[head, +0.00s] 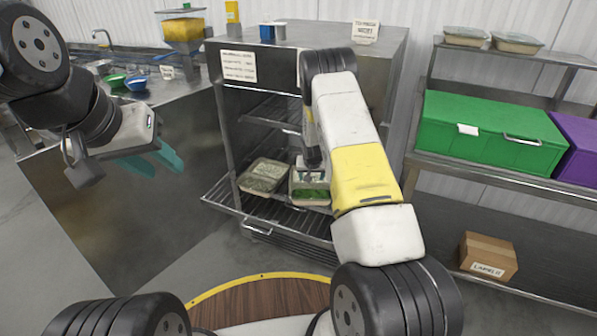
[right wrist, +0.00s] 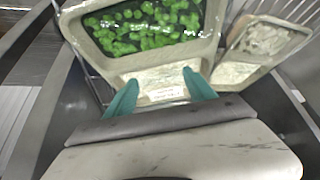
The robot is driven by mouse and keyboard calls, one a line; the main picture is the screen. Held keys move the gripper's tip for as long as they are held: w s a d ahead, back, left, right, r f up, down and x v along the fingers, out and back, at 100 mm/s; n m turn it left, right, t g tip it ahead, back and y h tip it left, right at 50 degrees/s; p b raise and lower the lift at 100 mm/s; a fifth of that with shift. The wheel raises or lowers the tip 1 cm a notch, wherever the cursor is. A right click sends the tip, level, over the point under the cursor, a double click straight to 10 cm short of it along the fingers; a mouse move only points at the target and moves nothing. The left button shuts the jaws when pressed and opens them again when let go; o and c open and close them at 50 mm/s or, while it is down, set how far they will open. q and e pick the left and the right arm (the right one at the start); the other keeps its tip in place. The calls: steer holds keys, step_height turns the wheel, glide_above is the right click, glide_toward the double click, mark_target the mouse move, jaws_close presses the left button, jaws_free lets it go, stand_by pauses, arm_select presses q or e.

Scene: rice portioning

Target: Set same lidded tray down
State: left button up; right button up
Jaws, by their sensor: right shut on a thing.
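A lidded tray (head: 312,202) with green contents and a pale rim is at the open rack cabinet, at its lower wire shelf. In the right wrist view the same tray (right wrist: 150,76) fills the top, its labelled near edge between my teal fingers. My right gripper (right wrist: 160,95) is shut on that edge. In the head view my right arm hides most of this gripper. I cannot tell whether the tray rests on the wires. My left gripper (head: 152,160) is empty, with its teal fingers apart, left of the cabinet.
A second tray (head: 262,176) with pale contents sits close on the left on the wire shelf (head: 225,197). The cabinet's side walls (head: 222,130) and upper shelf bound the space. A shelf unit with a green bin (head: 490,132) stands right. A counter with bowls stands left.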

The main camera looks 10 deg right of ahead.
mark_target(311, 183)
steer(key=shift+f, duration=2.15)
steer(key=shift+f, duration=0.15)
steer(key=o, duration=1.3)
steer(key=shift+c, duration=0.2)
